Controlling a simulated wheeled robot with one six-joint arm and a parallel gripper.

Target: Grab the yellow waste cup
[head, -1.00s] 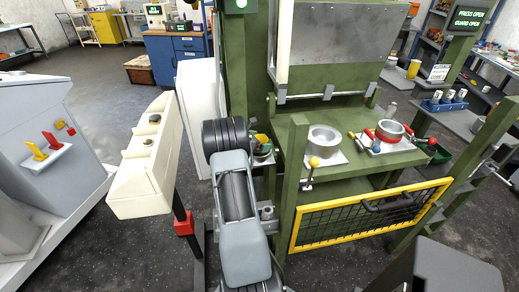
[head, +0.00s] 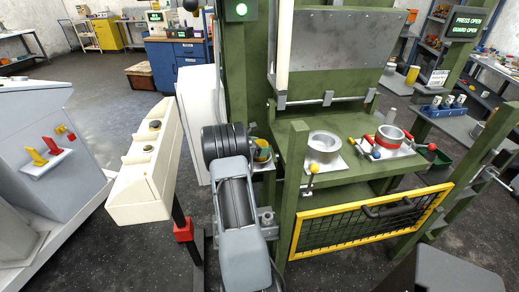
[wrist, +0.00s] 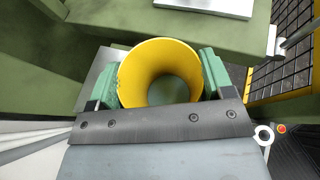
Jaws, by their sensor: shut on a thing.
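The yellow waste cup (wrist: 138,76) is between the green finger pads of my gripper (wrist: 160,78) in the wrist view. A pad touches it on the left and on the right, so my gripper is shut on it. I look down into the cup's open mouth, and its inside looks empty. A grey plate shows under and behind it; I cannot tell whether the cup still rests on it. In the head view the cup (head: 261,144) shows only partly beside my dark wrist, which hides most of the gripper.
A green press frame (head: 293,190) stands just right of my arm, with a yellow-edged mesh guard (head: 370,222) low at its front. A metal ring (head: 323,147) sits on its bed. A cream panel (head: 146,165) stands to the left. Another yellow cylinder (head: 412,75) stands at the back right.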

